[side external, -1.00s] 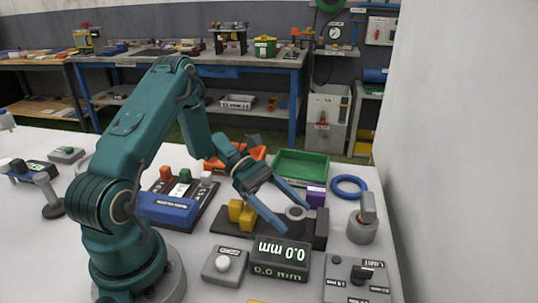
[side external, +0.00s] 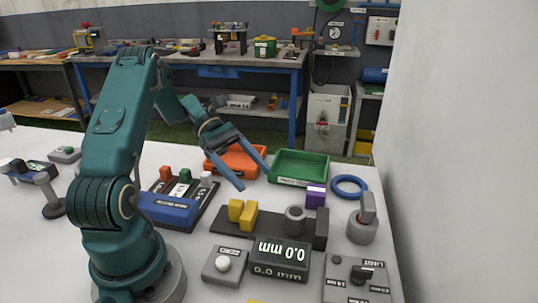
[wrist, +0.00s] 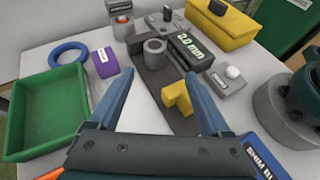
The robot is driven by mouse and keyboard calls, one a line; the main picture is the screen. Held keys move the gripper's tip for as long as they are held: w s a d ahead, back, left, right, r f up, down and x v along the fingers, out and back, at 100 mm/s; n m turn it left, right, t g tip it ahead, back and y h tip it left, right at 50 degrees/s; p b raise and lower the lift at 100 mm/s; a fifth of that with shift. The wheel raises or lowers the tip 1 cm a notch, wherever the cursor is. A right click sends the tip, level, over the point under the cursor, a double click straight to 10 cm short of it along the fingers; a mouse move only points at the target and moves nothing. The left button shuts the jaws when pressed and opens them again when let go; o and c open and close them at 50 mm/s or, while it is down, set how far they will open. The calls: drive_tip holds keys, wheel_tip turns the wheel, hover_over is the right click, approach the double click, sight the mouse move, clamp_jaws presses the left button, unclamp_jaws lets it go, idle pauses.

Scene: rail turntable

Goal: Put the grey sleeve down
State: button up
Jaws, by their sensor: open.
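The grey sleeve (side external: 295,220) stands upright on the dark base of the measuring fixture (side external: 229,226), between the yellow block (side external: 243,213) and the dark end block (side external: 321,229). In the wrist view the grey sleeve (wrist: 154,53) shows its open bore and stands free of the fingers. My gripper (side external: 254,173) is open and empty, raised above and behind the fixture. In the wrist view my gripper's blue fingers (wrist: 165,85) are spread wide, with the sleeve beyond their tips and the yellow block (wrist: 178,98) near the right finger.
A green tray (side external: 299,181) and an orange tray (side external: 210,170) lie at the back. A purple block (side external: 316,196), a blue ring (side external: 349,201) and a grey post (side external: 363,231) stand right. The display reading 0.0 mm (side external: 280,260) and the zero button box (side external: 222,265) are in front.

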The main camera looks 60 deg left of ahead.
drive_tip(key=s+d+r+m+t+y, duration=0.1)
drive_tip(key=s+d+r+m+y, duration=0.3)
drive_tip(key=m, duration=0.6)
drive_tip(key=s+d+r+m+t+y, duration=0.1)
drive_tip(key=s+d+r+m+y, duration=0.3)
drive_tip(key=s+d+m+y, duration=0.2)
drive_tip(key=d+m+y, duration=0.2)
drive_tip(key=m, duration=0.2)
drive_tip(key=shift+d+m, duration=0.15)
drive_tip(key=shift+m, duration=0.15)
